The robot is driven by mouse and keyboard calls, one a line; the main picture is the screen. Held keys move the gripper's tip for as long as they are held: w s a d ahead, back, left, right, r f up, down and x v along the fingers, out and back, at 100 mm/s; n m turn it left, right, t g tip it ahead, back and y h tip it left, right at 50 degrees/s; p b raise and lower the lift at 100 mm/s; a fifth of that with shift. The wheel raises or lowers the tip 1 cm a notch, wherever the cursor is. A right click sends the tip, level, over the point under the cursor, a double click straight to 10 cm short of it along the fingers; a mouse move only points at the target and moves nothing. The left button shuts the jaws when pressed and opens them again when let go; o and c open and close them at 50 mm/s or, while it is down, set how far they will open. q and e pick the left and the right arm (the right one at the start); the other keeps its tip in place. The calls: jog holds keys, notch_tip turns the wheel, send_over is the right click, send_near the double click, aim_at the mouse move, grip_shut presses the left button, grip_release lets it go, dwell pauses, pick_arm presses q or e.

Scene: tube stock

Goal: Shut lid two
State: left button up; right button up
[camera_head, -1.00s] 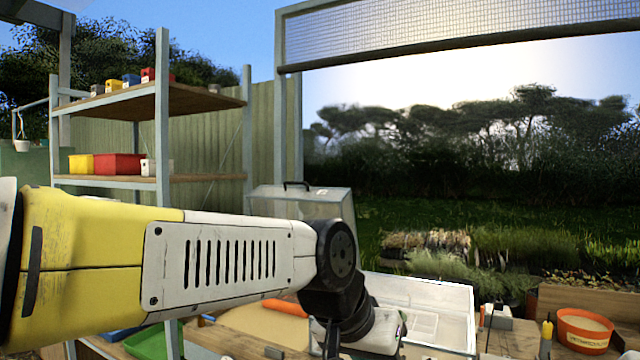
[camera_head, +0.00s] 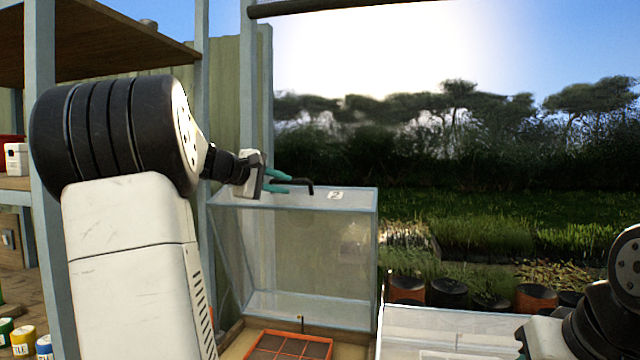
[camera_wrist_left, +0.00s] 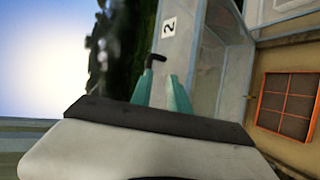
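Lid two (camera_head: 307,256), a clear lid with a pale grey frame, stands raised behind a wooden-edged base in the head view. A "2" label (camera_head: 336,195) and a black bent handle (camera_head: 309,184) are on its top face. My left gripper (camera_head: 291,180) has teal fingers at the handle's left part, which they partly hide. In the left wrist view the fingers (camera_wrist_left: 160,84) are apart, with the handle (camera_wrist_left: 155,60) at their tips; I cannot tell whether they touch it. My right arm shows at the right edge; its fingers are out of view.
An orange-gridded soil tray (camera_head: 290,345) lies in front of the lid. A clear-walled box (camera_head: 450,322) stands to its right. Dark and orange pots (camera_head: 447,292) line up behind that. A shelf post (camera_head: 42,60) rises at the left, near my left arm.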

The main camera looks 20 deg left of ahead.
pick_arm(q)
jog(key=shift+n+t, duration=0.4)
jog(key=shift+n, duration=0.1)
jog(key=w, duration=0.8)
jog(key=shift+w+a+f, duration=0.15)
jog(key=shift+w+a, duration=0.1)
jog(key=shift+a, duration=0.05)
jog(key=shift+c, duration=0.2)
grip_shut()
dwell(0.5)
